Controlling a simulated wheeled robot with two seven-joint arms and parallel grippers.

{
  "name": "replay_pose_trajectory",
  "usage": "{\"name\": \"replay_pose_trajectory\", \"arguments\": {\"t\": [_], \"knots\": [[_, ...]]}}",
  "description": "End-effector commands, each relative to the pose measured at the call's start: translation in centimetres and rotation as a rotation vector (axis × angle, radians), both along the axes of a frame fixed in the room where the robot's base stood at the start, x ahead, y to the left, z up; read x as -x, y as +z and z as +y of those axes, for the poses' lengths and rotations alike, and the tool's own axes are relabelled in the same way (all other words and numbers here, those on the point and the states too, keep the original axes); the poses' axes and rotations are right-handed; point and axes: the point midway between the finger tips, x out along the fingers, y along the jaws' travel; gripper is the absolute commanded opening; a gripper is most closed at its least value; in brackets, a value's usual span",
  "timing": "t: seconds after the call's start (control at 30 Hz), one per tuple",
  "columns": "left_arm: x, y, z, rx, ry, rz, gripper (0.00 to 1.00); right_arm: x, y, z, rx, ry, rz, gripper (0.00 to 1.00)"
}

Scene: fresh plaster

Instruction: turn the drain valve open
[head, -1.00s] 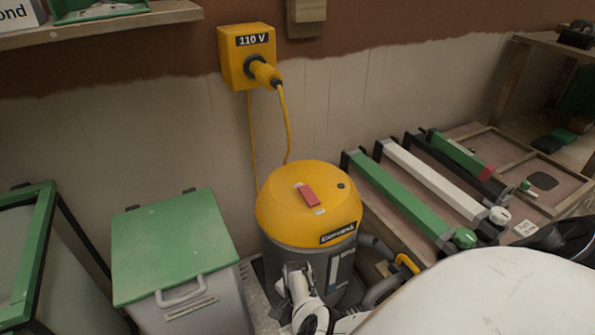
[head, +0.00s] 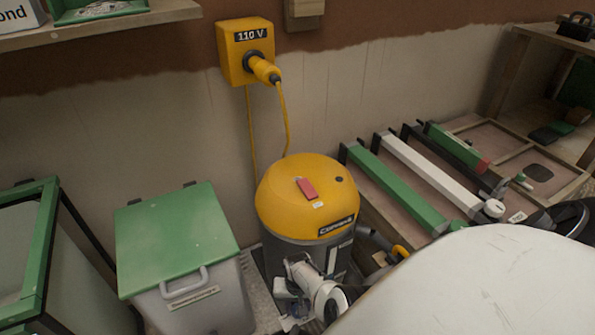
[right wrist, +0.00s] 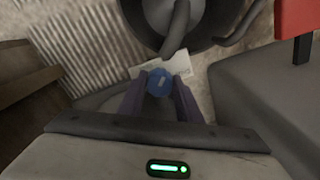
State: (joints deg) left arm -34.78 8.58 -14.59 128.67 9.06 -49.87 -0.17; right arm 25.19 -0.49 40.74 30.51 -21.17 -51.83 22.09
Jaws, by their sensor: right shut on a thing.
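In the right wrist view a small round blue knob (right wrist: 158,84) with a short pale mark, which looks like the drain valve, sits between my right fingertips. My right gripper (right wrist: 160,80) is shut on it, one finger on each side. A dark round body (right wrist: 136,26) with a curved pipe stands just beyond the knob. In the head view my right wrist (head: 318,294) is low in front of the yellow-topped vacuum (head: 305,198), and the knob and fingertips cannot be made out. My left gripper is not in view.
A grey bin with a green lid (head: 175,238) stands left of the vacuum. A yellow cable runs up to a 110 V wall box (head: 246,50). A low bench (head: 385,195) with green and white bars is at the right. A pale label (right wrist: 145,70) lies beyond the knob.

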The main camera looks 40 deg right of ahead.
Motion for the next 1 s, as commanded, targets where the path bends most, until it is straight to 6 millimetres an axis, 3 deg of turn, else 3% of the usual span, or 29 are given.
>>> {"name": "replay_pose_trajectory", "arguments": {"t": [0.6, 1.0], "knots": [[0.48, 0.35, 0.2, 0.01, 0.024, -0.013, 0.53, 0.15, 0.04, -0.36, 0.002, 0.555, 0.001, 0.09], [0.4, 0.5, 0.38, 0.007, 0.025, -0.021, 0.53, 0.12, 0.03, -0.46, 0.002, 0.747, -0.001, 0.09]]}}
